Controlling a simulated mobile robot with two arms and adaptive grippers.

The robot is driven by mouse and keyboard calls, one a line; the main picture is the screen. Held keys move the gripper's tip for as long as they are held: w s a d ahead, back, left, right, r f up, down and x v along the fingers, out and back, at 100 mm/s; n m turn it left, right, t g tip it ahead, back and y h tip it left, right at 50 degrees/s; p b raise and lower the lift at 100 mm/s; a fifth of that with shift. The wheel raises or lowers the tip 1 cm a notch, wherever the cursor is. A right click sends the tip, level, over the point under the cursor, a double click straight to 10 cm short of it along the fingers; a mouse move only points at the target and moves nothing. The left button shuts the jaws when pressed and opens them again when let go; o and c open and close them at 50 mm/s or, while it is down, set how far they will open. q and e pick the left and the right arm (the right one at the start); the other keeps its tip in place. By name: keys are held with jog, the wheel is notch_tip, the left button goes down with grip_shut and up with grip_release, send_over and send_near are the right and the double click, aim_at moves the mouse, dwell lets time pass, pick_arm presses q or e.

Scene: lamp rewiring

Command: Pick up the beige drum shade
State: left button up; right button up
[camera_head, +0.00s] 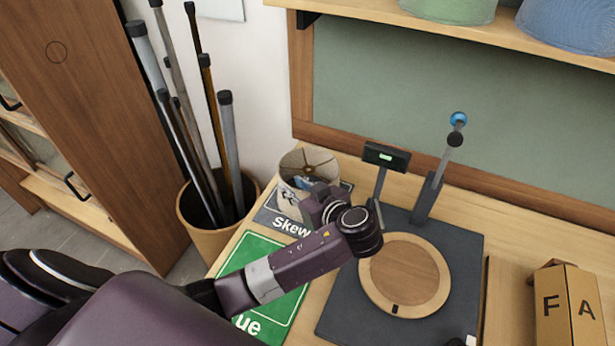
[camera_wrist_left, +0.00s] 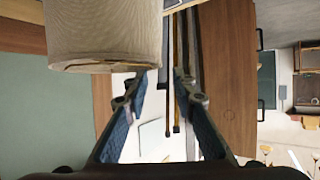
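The beige drum shade (camera_head: 291,199) stands on the dark mat lettered "Skew" (camera_head: 270,217), at the back left of the workbench. Its wire-spoked open top faces up, and my left gripper (camera_head: 318,203) partly covers its right side. In the left wrist view the shade (camera_wrist_left: 105,32) fills the upper left. The left gripper (camera_wrist_left: 160,78) is open there, with an empty gap between its fingers. The shade lies mostly left of that gap, close to the left fingertip; I cannot tell if they touch. My right gripper is in neither view.
A bin (camera_head: 203,236) of tall poles (camera_head: 228,140) stands left of the bench. Right of the shade are a small display on a post (camera_head: 386,157), a blue-tipped lever (camera_head: 457,120) and a round wooden disc (camera_head: 405,277). A green mat (camera_head: 255,250) lies in front; a cardboard box (camera_head: 566,308) stands right.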

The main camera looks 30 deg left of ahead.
aim_at(283, 180)
pick_arm(q)
jog(key=p+x, duration=0.3)
jog(key=x, duration=0.3)
jog(key=shift+w+a+f, duration=0.15)
jog(key=shift+a, duration=0.05)
jog(key=shift+w+a+f, duration=0.15)
jog(key=shift+a+f, duration=0.05)
jog(key=shift+w+a+f, duration=0.1)
jog(key=shift+a+f, duration=0.05)
jog(key=shift+f, duration=0.05)
grip_shut()
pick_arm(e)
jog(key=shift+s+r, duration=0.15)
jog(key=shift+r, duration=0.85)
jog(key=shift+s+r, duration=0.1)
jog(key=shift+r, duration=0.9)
